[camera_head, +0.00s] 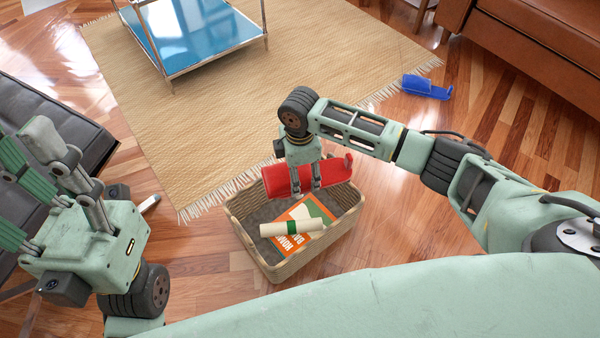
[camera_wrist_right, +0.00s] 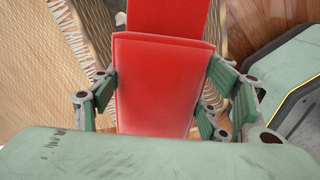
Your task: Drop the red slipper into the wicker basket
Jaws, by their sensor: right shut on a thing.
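The red slipper (camera_head: 335,172) is held above the far part of the wicker basket (camera_head: 285,272). My right gripper (camera_head: 306,187) is shut on it from above. In the right wrist view, the red slipper (camera_wrist_right: 155,85) sits between the two fingers of my right gripper (camera_wrist_right: 160,95), with a finger against each side. The basket stands on the wood floor and its far rim is partly hidden by the slipper and gripper. My left gripper (camera_head: 14,200) is at the left edge, empty, with its fingers apart, far from the basket.
In the basket lie an orange and green book (camera_head: 298,212) and a rolled paper with a green band (camera_head: 291,227). A blue slipper (camera_head: 426,87) lies on the floor at the upper right. A woven rug (camera_head: 215,130), glass table (camera_head: 185,35), dark seat (camera_head: 60,130) and brown sofa (camera_head: 530,40) surround it.

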